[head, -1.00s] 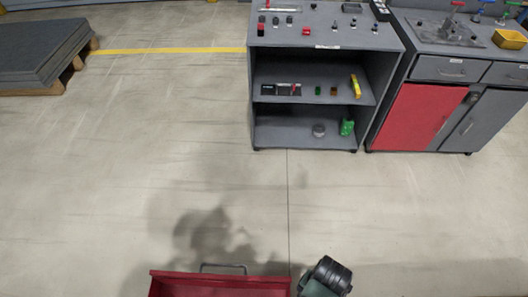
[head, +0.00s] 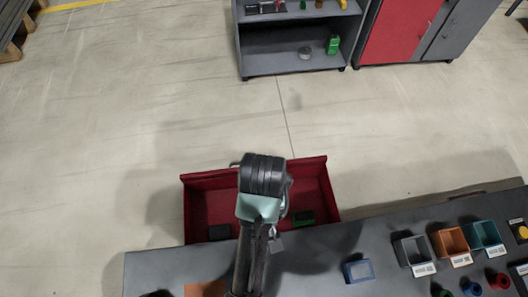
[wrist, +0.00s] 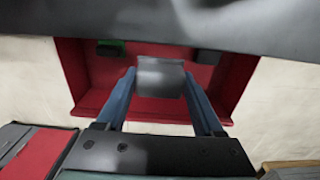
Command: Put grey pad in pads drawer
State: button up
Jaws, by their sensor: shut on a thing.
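The grey pad (wrist: 160,78) is between the two blue fingers of my gripper (wrist: 160,73), which is shut on it. In the wrist view the pad appears over the open red drawer, though its height above the floor of the drawer is hard to tell. The drawer (head: 202,196) is pulled out from the grey bench, and my arm reaches over its middle. A dark pad (head: 220,232) lies in its left part and a green pad (head: 303,218) in its right part.
The grey bench top (head: 160,268) carries a blue tray (head: 358,271) and grey (head: 412,250), orange (head: 450,241) and teal (head: 484,235) bins on the right. A shelf unit (head: 290,62) and a red-doored cabinet (head: 400,30) stand across the clear floor.

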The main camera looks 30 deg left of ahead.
notch_tip(320, 180, down, 16)
jog(key=shift+f+b, duration=0.2)
jog(key=shift+b, duration=0.9)
jog(key=shift+f, duration=0.1)
jog(key=o, duration=1.5)
notch_tip(320, 180, up, 12)
jog(key=shift+r+p, duration=0.15)
jog(key=shift+p, duration=0.8)
